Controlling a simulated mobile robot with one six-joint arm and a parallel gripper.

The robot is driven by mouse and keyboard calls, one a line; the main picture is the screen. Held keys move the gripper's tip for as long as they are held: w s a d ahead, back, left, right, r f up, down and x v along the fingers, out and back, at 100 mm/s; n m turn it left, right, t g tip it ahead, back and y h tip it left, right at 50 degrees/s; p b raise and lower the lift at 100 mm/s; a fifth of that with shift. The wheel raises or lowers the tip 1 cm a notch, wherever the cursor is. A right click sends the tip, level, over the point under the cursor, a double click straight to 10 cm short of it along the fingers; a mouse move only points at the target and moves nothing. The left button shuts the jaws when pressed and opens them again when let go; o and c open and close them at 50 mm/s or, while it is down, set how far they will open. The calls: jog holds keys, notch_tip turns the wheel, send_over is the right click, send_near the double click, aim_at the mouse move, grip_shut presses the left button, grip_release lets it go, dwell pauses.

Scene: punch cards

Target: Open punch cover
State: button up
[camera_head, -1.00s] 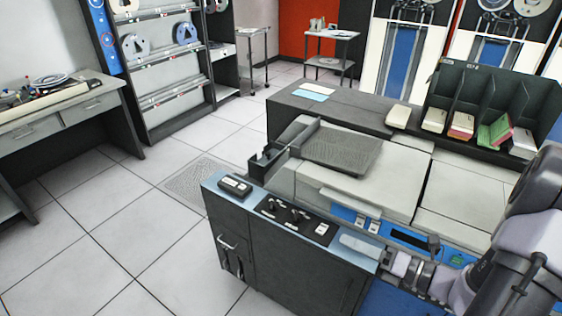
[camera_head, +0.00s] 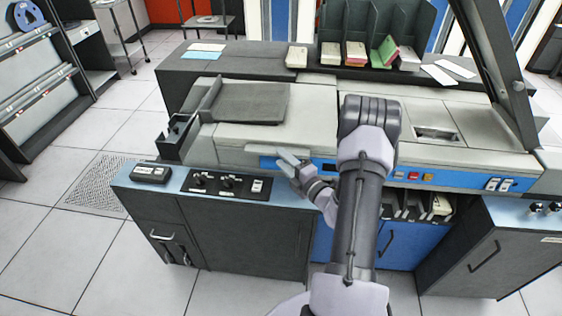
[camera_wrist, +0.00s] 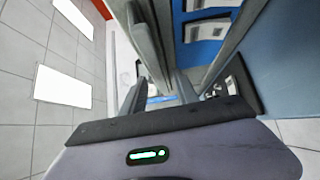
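The grey card machine (camera_head: 230,138) fills the middle of the head view. Which panel is the punch cover cannot be told for sure; a flat pale cover section (camera_head: 310,110) lies closed along its top. At the right a dark hinged panel (camera_head: 497,75) stands raised and tilted. My gripper (camera_head: 290,165) is at the machine's front edge, by the blue strip, left of my forearm. In the wrist view its two fingers (camera_wrist: 170,92) are apart, with nothing seen held between them. Contact with the machine cannot be told. My arm hides part of the machine's middle.
A control panel with switches (camera_head: 228,184) and a small black box (camera_head: 151,173) sit on the front ledge. A dark card rack (camera_head: 375,25) with card stacks stands behind. An open bay with cards (camera_head: 420,205) lies right of my arm. Floor is free at left.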

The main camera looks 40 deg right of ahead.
jog(key=shift+w, duration=0.65)
grip_shut()
dwell(0.9)
